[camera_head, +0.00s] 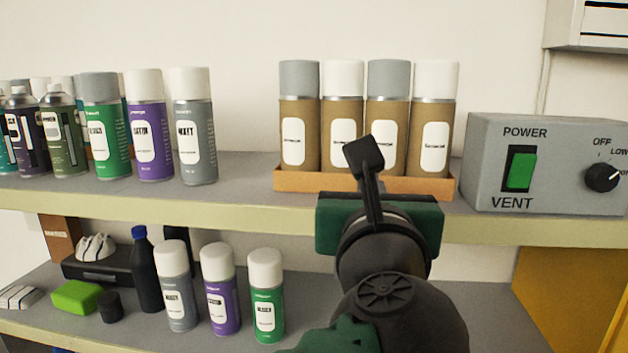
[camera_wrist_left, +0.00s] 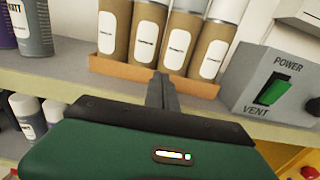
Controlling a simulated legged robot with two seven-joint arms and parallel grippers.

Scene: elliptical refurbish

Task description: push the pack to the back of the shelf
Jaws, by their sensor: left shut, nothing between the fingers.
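The pack is a brown cardboard tray (camera_head: 420,187) holding several brown spray cans (camera_head: 299,120) with grey and white caps. It stands upright on the upper shelf (camera_head: 243,175), close to the front edge. My left gripper (camera_head: 364,155) is shut and empty, its fingers pointing at the middle of the pack's front. In the left wrist view the shut fingers (camera_wrist_left: 161,88) overlap the front of the tray (camera_wrist_left: 120,70). I cannot tell whether they touch it. The gripper hides part of the tray and the lower cans. My right gripper is not in view.
A grey vent power box (camera_head: 535,165) stands just right of the pack. Several spray cans (camera_head: 150,125) stand at the left, with clear shelf between them and the pack. The lower shelf (camera_head: 120,325) holds more cans, a black bottle (camera_head: 147,270) and a green block (camera_head: 76,296).

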